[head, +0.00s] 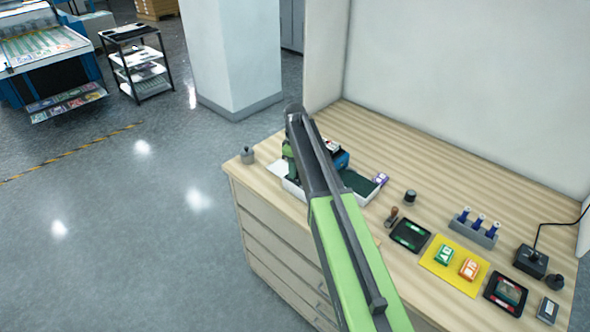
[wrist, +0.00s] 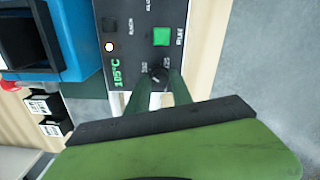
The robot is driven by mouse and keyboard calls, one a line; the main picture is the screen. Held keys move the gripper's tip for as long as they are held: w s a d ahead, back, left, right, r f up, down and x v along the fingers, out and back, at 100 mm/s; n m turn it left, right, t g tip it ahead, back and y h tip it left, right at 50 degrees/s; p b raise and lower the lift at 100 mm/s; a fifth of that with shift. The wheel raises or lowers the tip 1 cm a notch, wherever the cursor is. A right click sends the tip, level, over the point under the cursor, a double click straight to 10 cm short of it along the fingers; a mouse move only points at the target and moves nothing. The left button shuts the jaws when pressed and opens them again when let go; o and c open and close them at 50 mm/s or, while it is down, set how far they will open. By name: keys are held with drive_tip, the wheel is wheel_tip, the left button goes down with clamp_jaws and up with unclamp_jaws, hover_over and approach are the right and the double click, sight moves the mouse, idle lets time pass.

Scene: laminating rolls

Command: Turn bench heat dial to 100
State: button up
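The heat dial (wrist: 157,75) is a small dark round knob with a light pointer mark, low on a black control panel (wrist: 125,40) in the wrist view. The panel's green readout (wrist: 118,76) shows 105°C. My gripper (wrist: 159,80) has its two green fingers on either side of the dial, close against it, and looks shut on it. The fingers partly hide the dial's sides. In the head view, my arm hides the dial and most of the blue laminator (head: 341,160); my gripper (head: 288,155) shows only in part beside it.
A lit green button (wrist: 161,36) sits just above the dial on the panel. In the head view, a dark stamp (head: 410,197), a black tray (head: 410,235), a yellow mat (head: 455,264) and a rack of blue bottles (head: 474,227) occupy the bench's right part.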

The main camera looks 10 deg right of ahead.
drive_tip(key=o, duration=0.3)
drive_tip(key=shift+o, duration=0.2)
wheel_tip(320, 180, up, 17)
drive_tip(key=p, duration=1.7)
drive_tip(key=shift+r, duration=0.2)
